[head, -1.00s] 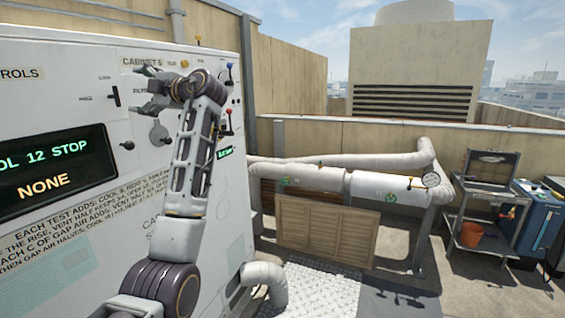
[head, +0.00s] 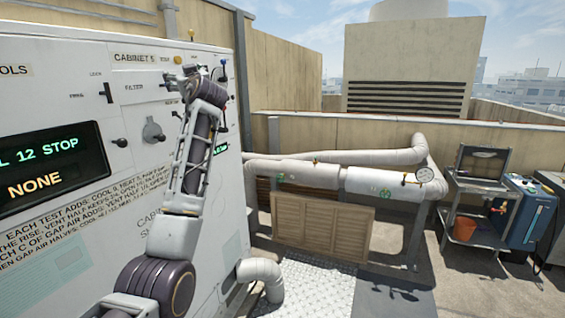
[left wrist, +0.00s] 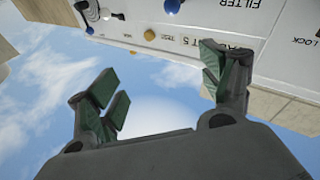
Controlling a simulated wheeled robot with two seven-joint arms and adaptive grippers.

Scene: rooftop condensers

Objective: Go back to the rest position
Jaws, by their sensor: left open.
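My left gripper (left wrist: 160,95) shows in the left wrist view with its fingers spread apart and nothing between them. In the head view my left arm rises in front of the white control cabinet (head: 215,195), and its gripper (head: 183,80) is near the cabinet's upper right part, mostly hidden behind the wrist. The wrist view shows the cabinet's face (left wrist: 200,15) tilted at the top, with sky between the fingers. My right gripper is in neither view.
Some floor is open in front.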

